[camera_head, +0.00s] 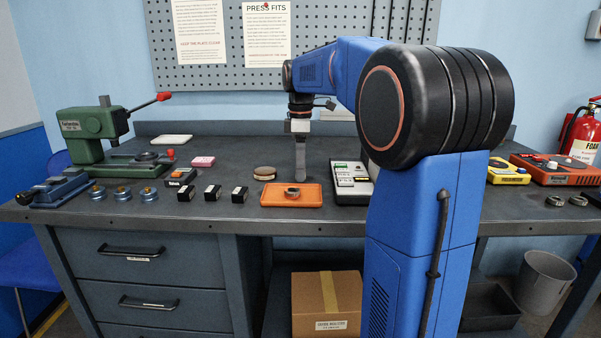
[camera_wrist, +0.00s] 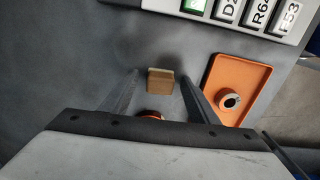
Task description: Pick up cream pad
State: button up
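My gripper (camera_head: 300,172) points down over the bench, left of the keypad device and just behind the orange tray. In the wrist view my gripper (camera_wrist: 159,77) is open, with a small tan, cream-like block (camera_wrist: 160,83) between its fingers and a gap on each side. I cannot tell the block's height relative to the fingertips. The head view does not clearly show this block; the finger may hide it. A pale cream flat slab (camera_head: 172,140) lies far off at the back left of the bench. I cannot tell which of the two is the cream pad.
An orange tray (camera_head: 291,195) holding a metal ring (camera_wrist: 229,100) is close to the gripper. A keypad device (camera_head: 351,183) stands right of it. A round tan disc (camera_head: 264,173) lies to its left, with a pink block (camera_head: 203,161) farther left. A green press (camera_head: 100,140) stands at left.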

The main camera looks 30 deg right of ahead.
jog(key=c, duration=1.1)
jog(key=shift+o, duration=0.2)
notch_tip(320, 180, up, 10)
jog(key=shift+o, duration=0.4)
